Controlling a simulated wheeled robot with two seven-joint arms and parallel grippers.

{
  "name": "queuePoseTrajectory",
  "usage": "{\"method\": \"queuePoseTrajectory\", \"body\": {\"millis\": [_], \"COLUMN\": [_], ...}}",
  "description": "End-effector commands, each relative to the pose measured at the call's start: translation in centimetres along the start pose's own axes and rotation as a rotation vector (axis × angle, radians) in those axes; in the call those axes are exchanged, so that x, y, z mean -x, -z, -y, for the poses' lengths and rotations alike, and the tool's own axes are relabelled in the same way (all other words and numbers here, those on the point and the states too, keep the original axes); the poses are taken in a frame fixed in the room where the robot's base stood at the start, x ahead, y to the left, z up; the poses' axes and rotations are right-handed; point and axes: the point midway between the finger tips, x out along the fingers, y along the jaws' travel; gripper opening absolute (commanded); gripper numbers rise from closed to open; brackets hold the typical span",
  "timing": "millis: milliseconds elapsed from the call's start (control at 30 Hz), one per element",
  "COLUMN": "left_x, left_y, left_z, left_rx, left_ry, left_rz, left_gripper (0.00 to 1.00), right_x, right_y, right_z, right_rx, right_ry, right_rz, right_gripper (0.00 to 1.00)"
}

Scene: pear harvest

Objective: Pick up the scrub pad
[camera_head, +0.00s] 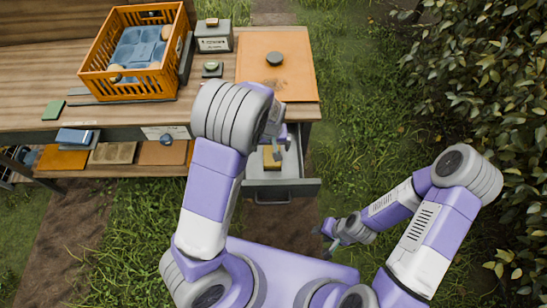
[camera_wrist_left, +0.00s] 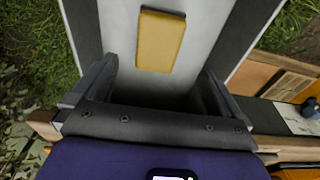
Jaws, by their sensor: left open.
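A yellow block-shaped pad (camera_head: 270,157), which looks like the scrub pad, lies in the open grey drawer (camera_head: 300,184) below the table's right end. In the left wrist view the yellow pad (camera_wrist_left: 160,40) lies flat on the pale drawer floor, beyond my fingertips. My left gripper (camera_head: 279,138) is over the drawer, partly hidden by my own arm. In the wrist view the left gripper (camera_wrist_left: 155,85) is open, with nothing between its fingers. My right gripper (camera_head: 329,236) is low, right of the drawer and away from it; its jaw opening is too small to judge.
On the wooden table (camera_head: 25,110) stand an orange crate (camera_head: 128,88) with a blue tray inside, a grey box (camera_head: 213,38) and an orange-tan board (camera_head: 291,45) with a dark knob. A small green pad (camera_head: 53,109) lies at the left. Bushes (camera_head: 490,80) stand at the right.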

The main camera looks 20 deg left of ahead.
Motion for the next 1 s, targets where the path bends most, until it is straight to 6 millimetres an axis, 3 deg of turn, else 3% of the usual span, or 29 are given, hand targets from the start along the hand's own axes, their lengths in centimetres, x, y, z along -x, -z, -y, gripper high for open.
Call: {"method": "queuePoseTrajectory", "body": {"millis": [433, 700, 967, 1000], "left_x": [-4.2, -8.2, -8.3, -8.3], "left_y": [-0.2, -0.4, -0.4, -0.4], "left_z": [-0.1, -0.2, -0.3, -0.3], "left_rx": [0.000, 0.000, -0.001, -0.001], "left_ry": [0.000, 0.001, 0.000, 0.000], "left_rz": [0.000, 0.000, -0.001, -0.001], "left_gripper": [1.00, 1.00, 1.00, 0.94], "right_x": [-2.1, -3.8, -3.7, -3.7], "right_y": [0.1, 0.2, 0.2, 0.2], "right_z": [-0.8, -1.4, -1.4, -1.4], "right_rx": [0.000, 0.000, 0.000, 0.000], "right_ry": [0.000, 0.000, 0.000, 0.000], "right_rz": [-0.001, -0.001, -0.001, -0.001], "right_gripper": [0.40, 0.40, 0.40, 0.40]}}
